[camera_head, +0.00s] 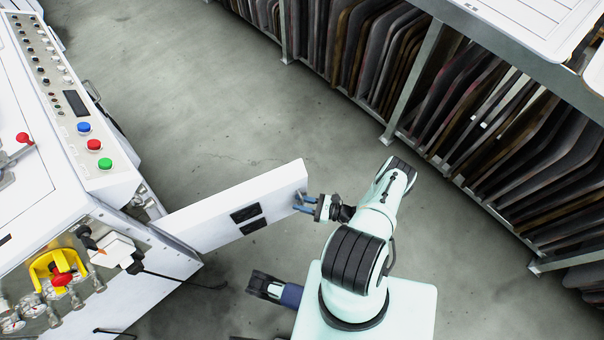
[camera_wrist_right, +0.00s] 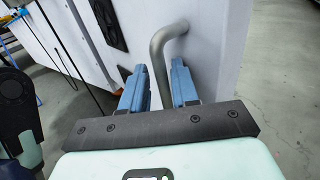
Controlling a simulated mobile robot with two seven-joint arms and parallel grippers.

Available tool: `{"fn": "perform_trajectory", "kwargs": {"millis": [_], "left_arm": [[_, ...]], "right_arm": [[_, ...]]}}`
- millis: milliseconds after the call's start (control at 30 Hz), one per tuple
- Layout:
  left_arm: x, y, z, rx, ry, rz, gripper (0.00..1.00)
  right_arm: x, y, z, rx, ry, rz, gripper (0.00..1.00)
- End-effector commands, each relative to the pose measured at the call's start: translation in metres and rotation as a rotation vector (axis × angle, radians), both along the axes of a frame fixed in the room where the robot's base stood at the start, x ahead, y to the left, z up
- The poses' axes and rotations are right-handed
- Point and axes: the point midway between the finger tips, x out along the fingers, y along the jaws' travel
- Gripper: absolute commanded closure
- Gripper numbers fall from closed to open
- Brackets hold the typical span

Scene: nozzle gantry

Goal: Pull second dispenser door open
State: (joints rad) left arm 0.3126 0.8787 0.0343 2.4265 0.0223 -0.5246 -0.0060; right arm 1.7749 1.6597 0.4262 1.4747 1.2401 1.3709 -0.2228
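The dispenser door (camera_head: 205,220) is a white panel with two black slotted patches. In the head view it stands swung out from the white machine (camera_head: 160,275), its hinge side at the machine. In the wrist view the door (camera_wrist_right: 208,50) carries a grey bent bar handle (camera_wrist_right: 158,55). My right gripper (camera_head: 305,203) is at the door's free end. In the wrist view its blue fingers (camera_wrist_right: 158,90) lie on either side of the handle, with little gap, and appear shut on it.
The machine's control panel (camera_head: 85,110) has blue, red and green buttons. Gauges and a yellow-ringed red knob (camera_head: 60,279) sit below it. A rack of dark panels (camera_head: 450,85) runs along the upper right. Grey floor (camera_head: 240,100) between machine and rack is clear.

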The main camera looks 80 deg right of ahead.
Motion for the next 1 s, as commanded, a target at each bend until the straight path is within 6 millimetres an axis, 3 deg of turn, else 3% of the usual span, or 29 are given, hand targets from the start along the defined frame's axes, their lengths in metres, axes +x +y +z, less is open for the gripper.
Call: {"fn": "perform_trajectory", "kwargs": {"millis": [133,267,700,1000], "left_arm": [[0.0,0.0,0.0,0.0,0.0,0.0,0.57],[0.0,0.0,0.0,0.0,0.001,0.0,0.57],[0.006,0.003,-0.005,0.007,-0.015,0.006,0.57],[0.008,0.004,-0.006,0.011,-0.022,0.009,0.57]], "right_arm": [[-0.005,-0.001,0.0,-0.001,0.001,-0.002,0.71],[-0.023,-0.002,0.0,-0.002,0.002,-0.004,0.71],[-0.115,-0.002,-0.001,-0.001,0.002,-0.002,0.71],[-0.134,-0.001,0.0,0.0,0.0,0.0,0.71]]}}
